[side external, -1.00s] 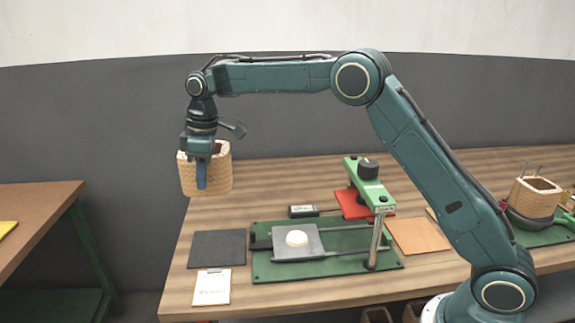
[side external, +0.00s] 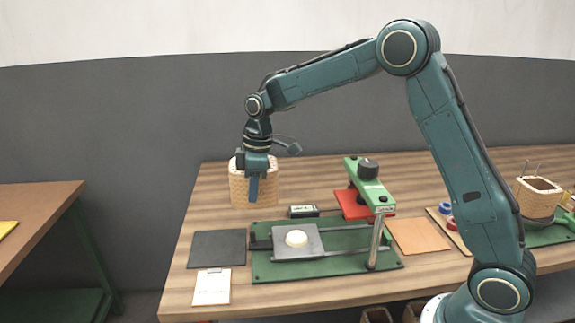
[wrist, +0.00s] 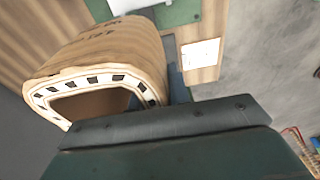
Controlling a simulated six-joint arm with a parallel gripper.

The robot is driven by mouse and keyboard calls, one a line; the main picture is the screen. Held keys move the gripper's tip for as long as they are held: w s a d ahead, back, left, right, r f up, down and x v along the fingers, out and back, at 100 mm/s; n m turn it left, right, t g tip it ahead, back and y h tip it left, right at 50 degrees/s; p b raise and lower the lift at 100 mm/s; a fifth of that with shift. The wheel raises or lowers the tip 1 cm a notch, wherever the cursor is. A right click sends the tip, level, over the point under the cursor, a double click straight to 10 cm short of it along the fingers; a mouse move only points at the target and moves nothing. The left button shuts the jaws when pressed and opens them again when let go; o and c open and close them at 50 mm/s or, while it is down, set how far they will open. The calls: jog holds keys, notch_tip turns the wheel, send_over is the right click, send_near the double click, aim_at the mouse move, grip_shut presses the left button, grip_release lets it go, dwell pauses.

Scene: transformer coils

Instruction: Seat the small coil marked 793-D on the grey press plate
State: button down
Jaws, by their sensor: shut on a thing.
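My gripper (side external: 254,188) is shut on the wall of a tan, woven-looking coil (side external: 238,191) and holds it upright above the back left of the bench. In the wrist view the coil (wrist: 118,52) shows its open end, a rim with dark slots, and handwriting on its side too blurred to read surely. The grey press plate (side external: 283,252) lies on the green press base, with a round cream boss (side external: 296,238) on it. The coil is apart from the plate, behind and left of it. A second tan coil (side external: 537,197) stands in a dark holder at the far right.
The green press arm (side external: 370,185) on its steel post (side external: 376,245) stands right of the plate. A dark mat (side external: 217,249), a clipboard (side external: 212,287), a small meter (side external: 303,211) and a brown mat (side external: 418,236) lie around the press.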

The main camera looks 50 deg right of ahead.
jog(key=s+d+f, duration=0.4)
jog(key=s+d, duration=0.1)
jog(key=s, duration=0.4)
jog(key=shift+s+d, duration=0.2)
jog(key=shift+s, duration=0.1)
jog(key=shift+f, duration=0.1)
jog(key=shift+f, duration=2.75)
jog(key=shift+f, duration=1.35)
dwell(0.7)
jog(key=c, duration=1.2)
grip_release()
jog(key=shift+c, duration=0.2)
jog(key=shift+f, duration=0.1)
notch_tip(320, 180, up, 14)
jog(key=s+d, duration=0.1)
